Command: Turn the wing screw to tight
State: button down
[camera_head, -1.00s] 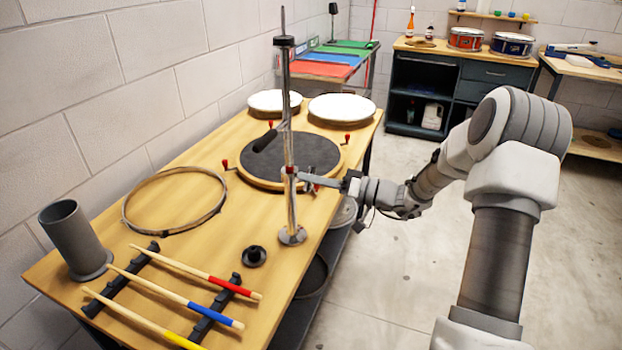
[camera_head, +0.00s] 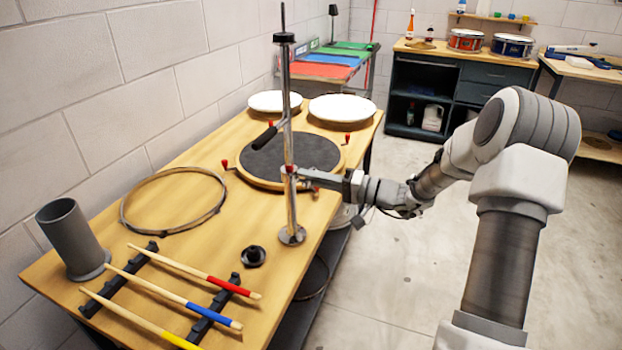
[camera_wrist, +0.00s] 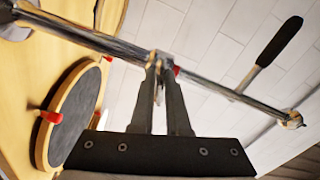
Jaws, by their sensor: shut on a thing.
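The upright chrome stand (camera_head: 289,130) rises from a round foot at the bench's right edge. Its collar (camera_head: 289,172) sits partway up the rod, beside the drum pad, and also shows in the wrist view (camera_wrist: 160,57). The wing screw is at this collar, mostly hidden between my fingers, so its angle is unclear. My gripper (camera_head: 303,174) reaches in from the right, level with the collar. In the wrist view its two fingers (camera_wrist: 164,72) are close together against the collar, shut on the wing screw. A small red spot shows beside the fingertips.
The dark round pad (camera_head: 290,155) with red-tipped clamps lies just behind the stand. A black-handled lever (camera_head: 264,139) juts left from the rod. A hoop (camera_head: 174,200), drumsticks (camera_head: 190,268) and a grey cup (camera_head: 72,240) occupy the left bench. Open floor lies to the right.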

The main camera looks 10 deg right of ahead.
jog(key=m+p, duration=0.1)
jog(key=m, duration=0.3)
jog(key=shift+m, duration=0.3)
jog(key=m+p, duration=0.3)
jog(key=m, duration=0.2)
jog(key=shift+m, duration=0.3)
jog(key=m+p, duration=0.3)
jog(key=m, duration=0.2)
jog(key=shift+s+f+m+p, duration=0.15)
jog(key=shift+m+p, duration=1.25)
jog(key=shift+m, duration=0.8)
jog(key=c, duration=0.9)
grip_release()
